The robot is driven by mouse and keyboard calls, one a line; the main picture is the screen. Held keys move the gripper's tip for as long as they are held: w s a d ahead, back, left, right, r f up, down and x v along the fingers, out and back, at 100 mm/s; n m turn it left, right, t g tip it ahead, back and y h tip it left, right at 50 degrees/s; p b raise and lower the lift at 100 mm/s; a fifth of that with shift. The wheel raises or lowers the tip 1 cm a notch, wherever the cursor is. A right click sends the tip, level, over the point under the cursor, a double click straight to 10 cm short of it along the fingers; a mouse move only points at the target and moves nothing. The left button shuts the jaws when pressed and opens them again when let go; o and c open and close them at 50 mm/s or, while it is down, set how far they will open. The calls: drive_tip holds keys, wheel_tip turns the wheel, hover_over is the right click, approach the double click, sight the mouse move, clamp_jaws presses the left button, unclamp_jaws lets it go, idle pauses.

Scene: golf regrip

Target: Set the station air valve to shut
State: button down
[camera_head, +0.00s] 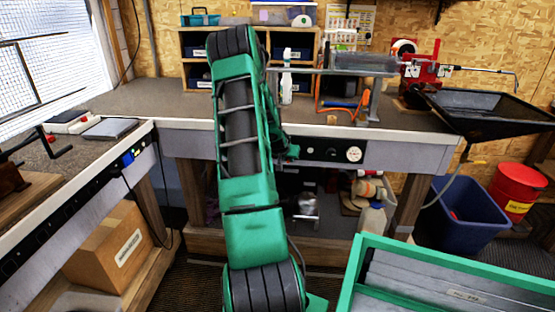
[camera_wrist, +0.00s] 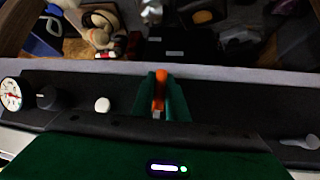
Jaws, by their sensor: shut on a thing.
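The orange lever of the air valve (camera_wrist: 160,88) shows in the wrist view, on the dark panel along the bench front. My gripper (camera_wrist: 161,102) is shut on it, one green finger on each side. The fingers hide part of the lever and its base, and I cannot tell its set position for certain. In the head view my arm covers the valve. Only a bit of my gripper (camera_head: 288,153) shows there, at the panel, right of the arm.
The panel also bears a round gauge (camera_wrist: 11,95), a black knob (camera_wrist: 46,96) and a white button (camera_wrist: 102,105). A green-rimmed bin (camera_head: 357,262) stands at the front right. A blue tub (camera_head: 462,218) and red bucket (camera_head: 518,187) stand right of the bench. A cardboard box (camera_head: 108,245) is at left.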

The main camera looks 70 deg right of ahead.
drive_tip(key=shift+w+a, duration=0.2)
drive_tip(key=shift+w, duration=0.5)
drive_tip(key=c, duration=1.8)
unclamp_jaws()
drive_tip(key=shift+c, duration=0.2)
drive_tip(key=shift+o, duration=0.5)
drive_tip(key=shift+s, duration=0.2)
drive_tip(key=shift+s+r, duration=0.15)
drive_tip(key=v, duration=1)
drive_tip(key=shift+a, duration=0.25)
drive_tip(key=shift+r, duration=0.1)
drive_tip(key=shift+c, duration=0.4)
